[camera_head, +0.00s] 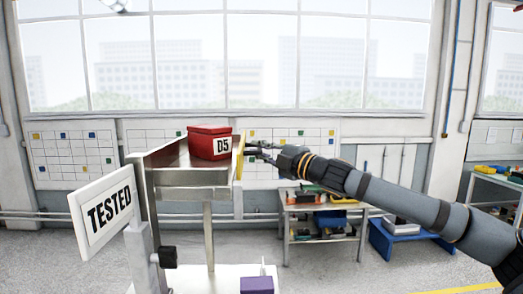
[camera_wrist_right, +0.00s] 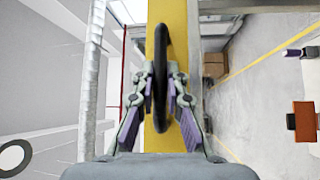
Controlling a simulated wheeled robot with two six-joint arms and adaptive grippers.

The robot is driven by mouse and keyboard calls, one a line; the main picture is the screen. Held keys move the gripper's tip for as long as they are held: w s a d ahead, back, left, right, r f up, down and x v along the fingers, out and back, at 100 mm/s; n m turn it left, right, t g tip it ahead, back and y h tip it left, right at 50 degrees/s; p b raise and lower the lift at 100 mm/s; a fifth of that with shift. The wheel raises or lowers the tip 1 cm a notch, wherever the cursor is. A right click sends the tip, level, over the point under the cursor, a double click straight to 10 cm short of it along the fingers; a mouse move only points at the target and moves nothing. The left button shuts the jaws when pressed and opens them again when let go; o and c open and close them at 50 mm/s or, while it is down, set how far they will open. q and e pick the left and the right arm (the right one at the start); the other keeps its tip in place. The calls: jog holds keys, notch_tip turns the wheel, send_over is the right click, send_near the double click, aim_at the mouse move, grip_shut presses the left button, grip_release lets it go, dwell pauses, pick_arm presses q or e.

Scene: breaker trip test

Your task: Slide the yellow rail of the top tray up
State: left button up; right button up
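The top tray (camera_head: 178,155) is a metal tray on a post, holding a red box (camera_head: 209,143) marked D5. Its yellow rail (camera_head: 240,157) stands upright along the tray's right end. In the right wrist view the yellow rail (camera_wrist_right: 179,30) runs up the middle, with a black ring-shaped handle (camera_wrist_right: 161,60) in front of it. My right gripper (camera_head: 252,150) is at the rail from the right. In the wrist view its fingertips (camera_wrist_right: 160,72) close in on both sides of the black handle and appear to pinch it. My left gripper is out of view.
A white sign reading TESTED (camera_head: 104,212) stands at the left of the tray. A purple block (camera_head: 257,285) sits on the white base below. A workbench (camera_head: 318,208) with tools and a blue stand (camera_head: 408,240) are behind my right arm. Grey floor is open at the right.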

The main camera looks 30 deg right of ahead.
jog(key=o, duration=0.5)
jog(key=shift+w+d+r, duration=0.1)
jog(key=shift+w+r, duration=0.05)
jog(key=shift+r, duration=0.25)
jog(key=shift+c, duration=0.2)
jog(key=shift+w+f, duration=0.1)
jog(key=shift+f, duration=0.05)
